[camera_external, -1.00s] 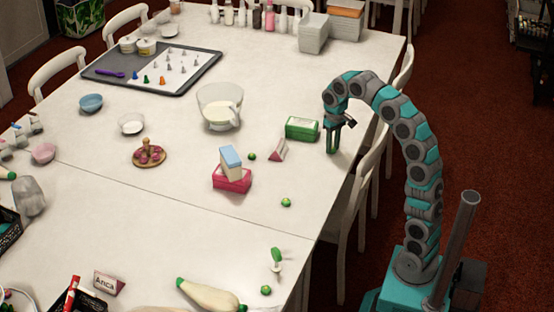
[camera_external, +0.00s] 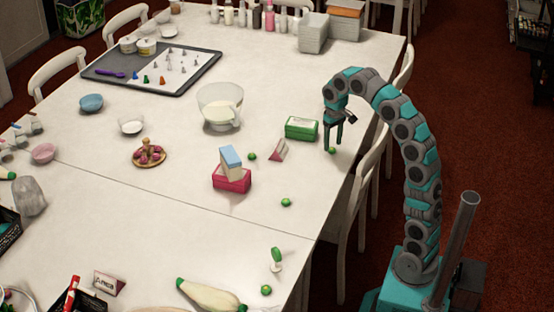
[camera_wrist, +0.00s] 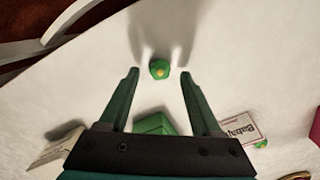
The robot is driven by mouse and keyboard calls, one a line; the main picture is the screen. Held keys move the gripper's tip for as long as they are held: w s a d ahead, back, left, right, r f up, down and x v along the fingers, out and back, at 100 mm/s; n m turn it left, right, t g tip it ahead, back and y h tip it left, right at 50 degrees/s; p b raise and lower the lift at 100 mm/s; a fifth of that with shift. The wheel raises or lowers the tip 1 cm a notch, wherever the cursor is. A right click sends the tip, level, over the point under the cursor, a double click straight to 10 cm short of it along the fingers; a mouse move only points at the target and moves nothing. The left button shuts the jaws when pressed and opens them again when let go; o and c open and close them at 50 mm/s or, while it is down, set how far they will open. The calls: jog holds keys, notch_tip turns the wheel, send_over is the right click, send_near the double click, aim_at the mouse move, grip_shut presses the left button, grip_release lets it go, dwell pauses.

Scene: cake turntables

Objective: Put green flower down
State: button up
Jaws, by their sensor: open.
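A small green flower (camera_external: 332,150) with a yellow centre lies on the white table near its right edge. In the wrist view the flower (camera_wrist: 159,69) sits just beyond the fingertips, centred between them, with white table around it. My gripper (camera_external: 333,144) points down over the flower; in the wrist view its two fingers (camera_wrist: 160,72) are spread wide with nothing held between them. Other green flowers lie on the table, one near the card (camera_external: 252,156), one further front (camera_external: 286,202) and one at the front edge (camera_external: 266,290).
A green box (camera_external: 301,128) and a folded card (camera_external: 278,150) stand left of my gripper. A white chair (camera_external: 366,180) is by the table's right edge. Table between these is clear.

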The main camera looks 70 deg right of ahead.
aim_at(331, 148)
jog(key=r+p, duration=0.1)
jog(key=r, duration=0.4)
jog(key=shift+w+r, duration=0.1)
jog(key=shift+w, duration=0.1)
jog(key=shift+o, duration=0.6)
jog(key=shift+r+p, duration=0.4)
jog(key=shift+p, duration=0.3)
jog(key=shift+a+f, duration=0.1)
